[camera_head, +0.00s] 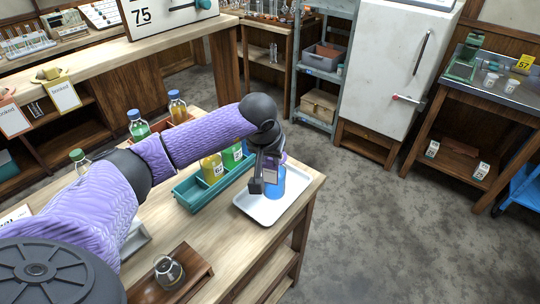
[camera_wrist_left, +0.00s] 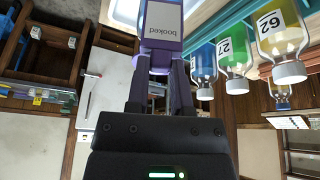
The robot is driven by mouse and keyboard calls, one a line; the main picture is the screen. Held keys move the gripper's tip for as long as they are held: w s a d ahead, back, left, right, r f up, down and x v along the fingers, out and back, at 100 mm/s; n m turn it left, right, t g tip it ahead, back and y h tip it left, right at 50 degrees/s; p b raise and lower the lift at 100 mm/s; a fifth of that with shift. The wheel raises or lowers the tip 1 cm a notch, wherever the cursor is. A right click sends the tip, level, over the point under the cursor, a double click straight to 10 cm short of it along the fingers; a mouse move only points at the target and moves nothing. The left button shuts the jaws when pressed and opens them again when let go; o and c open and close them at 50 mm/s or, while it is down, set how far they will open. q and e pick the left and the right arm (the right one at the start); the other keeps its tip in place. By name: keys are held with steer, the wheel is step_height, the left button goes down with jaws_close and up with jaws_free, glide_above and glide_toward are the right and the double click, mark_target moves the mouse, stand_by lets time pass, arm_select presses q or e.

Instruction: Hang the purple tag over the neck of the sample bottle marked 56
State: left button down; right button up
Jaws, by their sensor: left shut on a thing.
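My left gripper (camera_head: 270,184) is shut on a purple tag (camera_wrist_left: 163,28), which carries a white panel reading "booked". In the wrist view the tag sits between the fingertips. A blue bottle (camera_head: 276,182) stands upright on a white tray (camera_head: 257,210), right by the gripper, which hides its upper part. The blue bottle (camera_wrist_left: 203,66) appears beside the tag in the wrist view. I cannot read its number or tell whether the tag touches it. A green bottle marked 27 (camera_wrist_left: 234,66) and a yellow bottle marked 62 (camera_wrist_left: 283,40) stand nearby. My right gripper is not in view.
A teal rack (camera_head: 196,196) holds the yellow and green bottles left of the tray. Orange and green bottles stand behind it. A small glass flask (camera_head: 169,272) rests on a wooden stand at the table's front. Floor (camera_head: 390,230) is clear to the right.

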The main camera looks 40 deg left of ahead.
arm_select(q)
steer(key=shift+c, duration=2.1)
jaws_free()
steer(key=p+v, duration=0.2)
steer(key=v, duration=0.8)
